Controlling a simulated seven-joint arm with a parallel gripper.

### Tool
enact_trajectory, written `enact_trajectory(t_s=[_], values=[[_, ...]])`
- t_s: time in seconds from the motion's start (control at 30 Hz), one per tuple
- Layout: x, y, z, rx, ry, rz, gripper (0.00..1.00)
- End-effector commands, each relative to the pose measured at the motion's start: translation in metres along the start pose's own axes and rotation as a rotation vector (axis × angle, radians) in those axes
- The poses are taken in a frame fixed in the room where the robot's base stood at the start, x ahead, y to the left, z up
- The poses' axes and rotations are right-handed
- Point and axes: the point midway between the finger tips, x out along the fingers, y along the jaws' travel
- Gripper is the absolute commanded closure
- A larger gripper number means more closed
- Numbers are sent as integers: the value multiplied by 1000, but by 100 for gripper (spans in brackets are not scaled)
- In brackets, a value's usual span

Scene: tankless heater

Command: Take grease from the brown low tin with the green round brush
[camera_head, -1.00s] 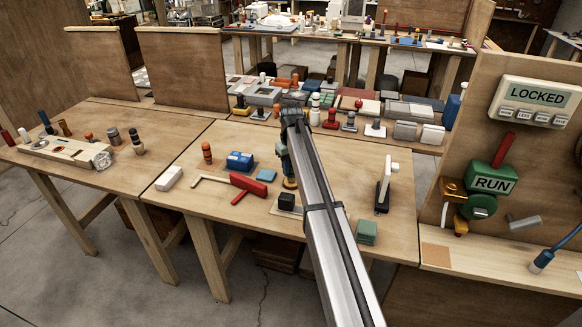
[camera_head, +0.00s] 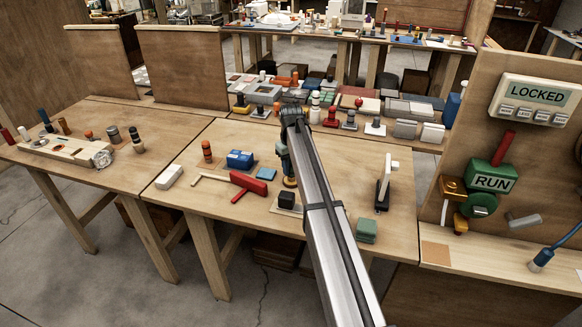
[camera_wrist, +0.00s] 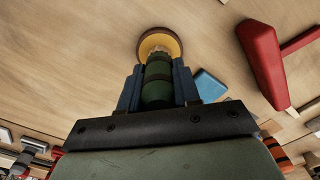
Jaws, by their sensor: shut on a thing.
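The green round brush (camera_wrist: 158,82) is held between the two blue fingers of my gripper (camera_wrist: 158,88) in the wrist view. The brown low tin (camera_wrist: 173,39), a round tin with a yellowish inside, lies straight beyond the brush. The brush's far end overlaps the tin in the picture, and its tip is at or over the yellowish inside; I cannot tell whether it touches. In the head view my gripper (camera_head: 288,168) points down at the middle table, largely hidden by my arm.
A red T-shaped tool (camera_head: 249,184) and a flat blue block (camera_head: 265,174) lie left of my gripper. A black block (camera_head: 286,199) stands close in front. A white upright piece on a dark base (camera_head: 384,184) stands to the right.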

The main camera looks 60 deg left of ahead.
Motion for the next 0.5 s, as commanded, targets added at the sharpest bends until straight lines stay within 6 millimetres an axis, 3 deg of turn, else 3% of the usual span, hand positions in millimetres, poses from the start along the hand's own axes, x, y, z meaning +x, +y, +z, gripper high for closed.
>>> enact_trajectory(t_s=[0.5], values=[[-22, 0, 0, 0, 0, 0, 99]])
